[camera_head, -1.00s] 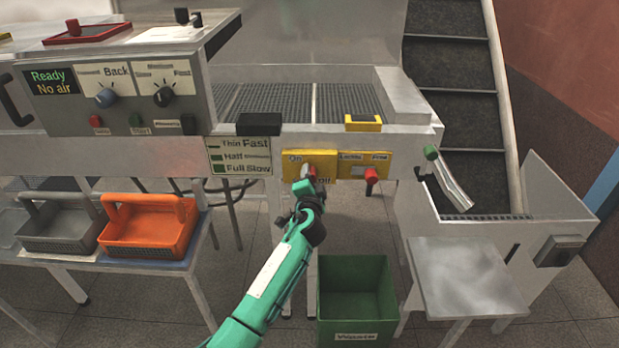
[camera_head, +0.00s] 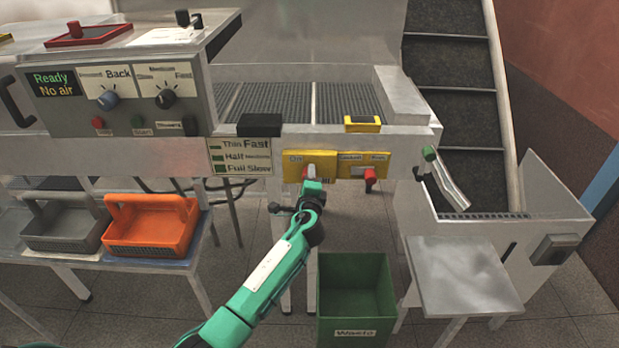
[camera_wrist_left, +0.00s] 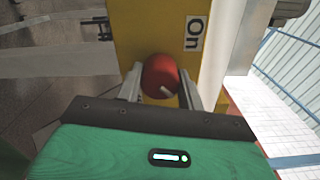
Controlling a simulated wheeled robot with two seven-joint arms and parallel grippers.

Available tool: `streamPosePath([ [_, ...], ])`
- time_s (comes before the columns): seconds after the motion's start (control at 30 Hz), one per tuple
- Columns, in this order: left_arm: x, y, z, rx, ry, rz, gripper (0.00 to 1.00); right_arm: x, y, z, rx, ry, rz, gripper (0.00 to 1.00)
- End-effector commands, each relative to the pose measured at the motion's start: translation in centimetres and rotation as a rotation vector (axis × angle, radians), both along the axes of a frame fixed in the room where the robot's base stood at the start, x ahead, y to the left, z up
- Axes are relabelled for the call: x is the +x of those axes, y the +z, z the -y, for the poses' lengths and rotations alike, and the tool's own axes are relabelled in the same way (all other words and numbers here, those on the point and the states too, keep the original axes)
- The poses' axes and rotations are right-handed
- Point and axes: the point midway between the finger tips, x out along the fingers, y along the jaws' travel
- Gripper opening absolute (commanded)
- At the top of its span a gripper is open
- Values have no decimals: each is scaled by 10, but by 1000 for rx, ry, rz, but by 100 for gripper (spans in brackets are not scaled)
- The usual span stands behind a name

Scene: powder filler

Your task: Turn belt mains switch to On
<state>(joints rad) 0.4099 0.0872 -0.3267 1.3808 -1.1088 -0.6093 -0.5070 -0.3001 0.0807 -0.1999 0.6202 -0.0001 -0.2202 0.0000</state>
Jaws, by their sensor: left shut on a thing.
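The belt mains switch is a red knob (camera_wrist_left: 160,73) on a yellow plate (camera_head: 293,171) on the machine's front. An "On" label (camera_wrist_left: 193,33) shows beside it, sideways in the wrist view and at the plate's upper left in the head view. My left gripper (camera_wrist_left: 161,86) is shut on the red knob, one finger on each side. A short white mark on the knob points to the lower right in the wrist view, away from the label. In the head view my left gripper (camera_head: 311,177) hides much of the knob. My right gripper is not in view.
Right of the switch is a second yellow plate with a red knob (camera_head: 370,175). Below stands a green waste bin (camera_head: 350,298), with a metal table (camera_head: 460,275) to its right. An orange basket (camera_head: 150,228) and a grey basket (camera_head: 62,228) stand at left.

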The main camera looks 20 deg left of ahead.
Motion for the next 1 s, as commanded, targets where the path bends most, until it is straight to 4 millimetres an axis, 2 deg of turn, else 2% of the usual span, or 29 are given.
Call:
streamPosePath([
  [0.47,-1,-2,1,12,-1,-7,15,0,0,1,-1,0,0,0],
  [0.5,-1,-2,1,12,-1,-7,46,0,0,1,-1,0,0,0],
  [0.57,-1,-2,1,12,-2,-6,58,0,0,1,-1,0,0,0],
  [0.87,-1,-1,1,10,-1,-4,59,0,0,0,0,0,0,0],
  [1.0,-9,-2,3,9,-1,-4,59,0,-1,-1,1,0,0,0],
])
